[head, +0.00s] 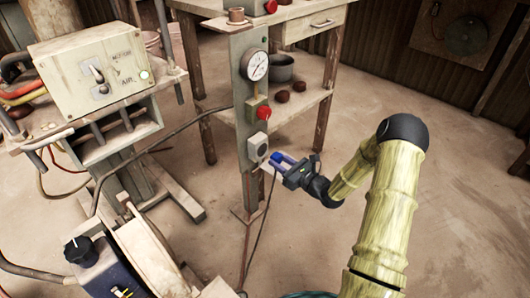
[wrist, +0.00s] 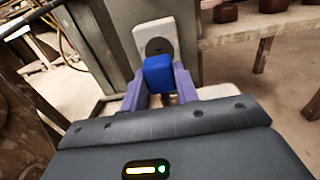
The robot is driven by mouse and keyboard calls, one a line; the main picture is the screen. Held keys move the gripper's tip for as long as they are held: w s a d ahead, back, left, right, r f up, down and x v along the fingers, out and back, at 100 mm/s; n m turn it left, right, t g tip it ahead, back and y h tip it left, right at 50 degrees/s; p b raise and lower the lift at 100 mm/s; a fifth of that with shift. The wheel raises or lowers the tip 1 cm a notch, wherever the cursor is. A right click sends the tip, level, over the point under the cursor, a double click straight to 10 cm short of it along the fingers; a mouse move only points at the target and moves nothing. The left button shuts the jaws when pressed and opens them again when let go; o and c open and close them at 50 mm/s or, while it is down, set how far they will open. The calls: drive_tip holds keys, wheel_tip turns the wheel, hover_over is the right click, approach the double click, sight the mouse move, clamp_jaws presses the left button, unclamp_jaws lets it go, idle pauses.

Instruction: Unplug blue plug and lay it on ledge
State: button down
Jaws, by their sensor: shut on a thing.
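The blue plug (wrist: 158,72) is between the purple fingers of my gripper (wrist: 160,84), which is shut on it. In the head view the plug (head: 276,158) is just right of the pale wall socket (head: 257,147) on the grey-green post. In the wrist view the socket (wrist: 157,38) is straight beyond the plug, and its dark round face shows above the plug. The plug looks drawn off the socket by a small gap. A dark cable (head: 262,217) hangs below the plug to the floor.
The post (head: 246,100) carries a pressure gauge (head: 255,66) and a red button (head: 263,113). A wooden bench (head: 310,97) with a pot and brown pieces stands behind. A control box (head: 95,75) stands at left. The floor right of the post is clear.

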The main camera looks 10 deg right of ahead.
drive_tip(key=shift+s+d, duration=0.3)
drive_tip(key=shift+s, duration=0.15)
drive_tip(key=s+a+r+m+t+h+p, duration=0.2)
drive_tip(key=s+r+h+p, duration=0.3)
drive_tip(key=r+p, duration=0.7)
drive_tip(key=m+p, duration=0.1)
drive_tip(key=p, duration=0.2)
drive_tip(key=shift+s+a+r+m+t, duration=0.2)
drive_tip(key=shift+m+t, duration=0.1)
drive_tip(key=shift+m, duration=0.1)
drive_tip(key=shift+w, duration=0.1)
